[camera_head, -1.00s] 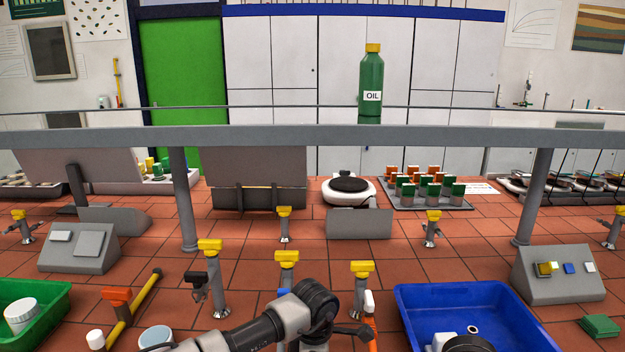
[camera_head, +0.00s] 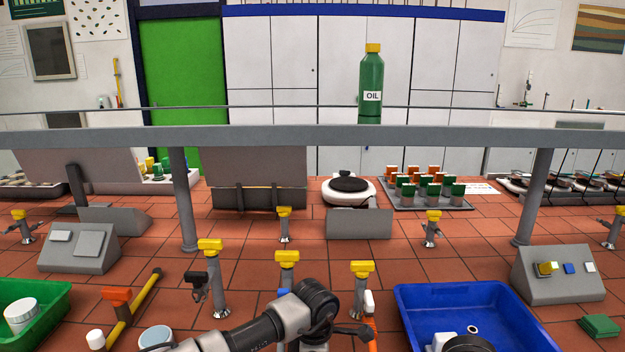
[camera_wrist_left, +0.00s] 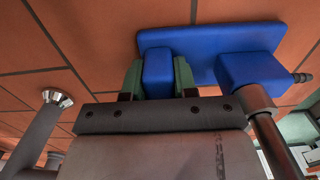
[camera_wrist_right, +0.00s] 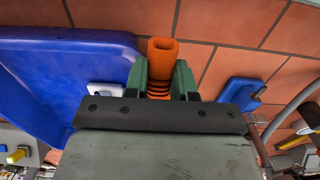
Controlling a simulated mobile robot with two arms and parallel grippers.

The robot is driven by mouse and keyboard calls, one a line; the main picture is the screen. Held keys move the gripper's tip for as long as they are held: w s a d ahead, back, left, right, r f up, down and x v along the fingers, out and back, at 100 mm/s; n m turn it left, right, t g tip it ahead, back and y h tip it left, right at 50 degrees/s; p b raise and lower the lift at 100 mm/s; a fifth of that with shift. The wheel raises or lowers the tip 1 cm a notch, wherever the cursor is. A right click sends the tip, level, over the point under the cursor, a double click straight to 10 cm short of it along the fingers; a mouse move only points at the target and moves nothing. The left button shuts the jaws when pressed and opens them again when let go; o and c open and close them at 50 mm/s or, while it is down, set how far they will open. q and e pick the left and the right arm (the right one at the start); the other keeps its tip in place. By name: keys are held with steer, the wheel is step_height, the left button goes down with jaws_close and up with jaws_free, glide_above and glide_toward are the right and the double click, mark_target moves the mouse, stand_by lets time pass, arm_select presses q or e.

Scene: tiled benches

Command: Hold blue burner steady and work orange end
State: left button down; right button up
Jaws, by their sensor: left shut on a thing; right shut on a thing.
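My left gripper (camera_wrist_left: 158,75) is shut on a raised blue block of the blue burner (camera_wrist_left: 225,45) in the left wrist view. The burner has a flat blue plate, a second blue block and a grey tube. My right gripper (camera_wrist_right: 160,78) is shut on the orange end (camera_wrist_right: 162,48), a hollow orange piece with a ribbed neck, in the right wrist view. A blue part (camera_wrist_right: 238,92), likely of the burner, lies right of it, apart. In the head view the orange piece (camera_head: 371,325) shows only partly, and my arm hides both gripper tips and most of the burner.
A blue tub (camera_head: 470,292) stands close to the right of the orange piece; a green tub (camera_head: 55,300) is at far left. Yellow-topped bench taps (camera_head: 361,285) rise just behind my arm. A grey shelf (camera_head: 330,137) spans the bench, with an oil bottle (camera_head: 370,85) on it.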

steer(key=shift+o, duration=1.1)
jaws_close()
